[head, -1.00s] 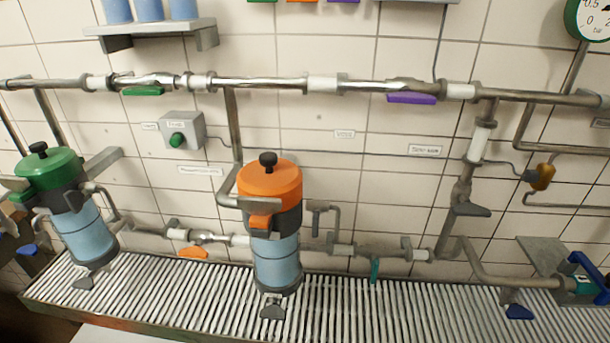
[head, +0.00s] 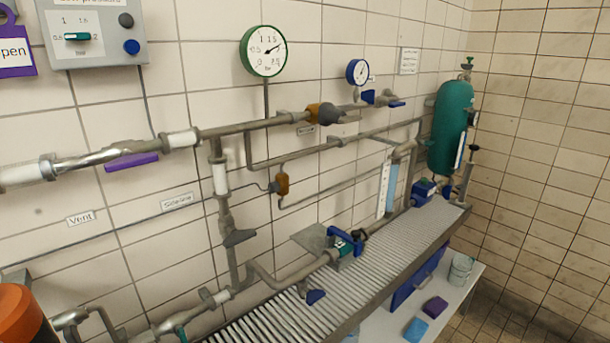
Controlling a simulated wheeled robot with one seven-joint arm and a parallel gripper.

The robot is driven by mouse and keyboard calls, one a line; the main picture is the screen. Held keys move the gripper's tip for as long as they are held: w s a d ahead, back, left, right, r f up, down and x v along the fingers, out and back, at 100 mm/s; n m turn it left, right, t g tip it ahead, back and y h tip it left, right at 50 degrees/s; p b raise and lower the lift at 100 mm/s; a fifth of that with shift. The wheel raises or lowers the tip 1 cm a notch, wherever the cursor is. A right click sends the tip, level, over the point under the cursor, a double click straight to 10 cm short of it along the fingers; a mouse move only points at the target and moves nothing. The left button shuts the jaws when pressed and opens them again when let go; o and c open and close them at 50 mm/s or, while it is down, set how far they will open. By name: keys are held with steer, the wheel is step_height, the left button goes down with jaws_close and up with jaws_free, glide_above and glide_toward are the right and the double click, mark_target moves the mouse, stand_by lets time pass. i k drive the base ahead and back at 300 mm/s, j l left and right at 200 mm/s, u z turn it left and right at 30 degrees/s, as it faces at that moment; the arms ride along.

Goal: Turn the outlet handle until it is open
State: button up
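No handle in view carries a readable outlet label, so I cannot tell which one is the outlet handle. A purple lever (head: 131,160) lies along the upper pipe at left. A grey lever (head: 239,238) sits on the vertical pipe. A larger blue handle (head: 346,238) sits on a teal body further right. A teal lever (head: 181,333) is cut off at the bottom edge. More blue levers (head: 397,104) sit on the upper pipe at right. My gripper is not in view.
A slatted bench (head: 290,318) runs along the tiled wall to a teal tank (head: 451,127) in the corner. Below it a white shelf (head: 460,300) holds a bucket (head: 460,269) and blocks. A green-rimmed gauge (head: 264,51) hangs above. An orange-topped canister (head: 20,315) is lower left.

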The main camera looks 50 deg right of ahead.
mark_target(446, 192)
steer(key=z, duration=1.85)
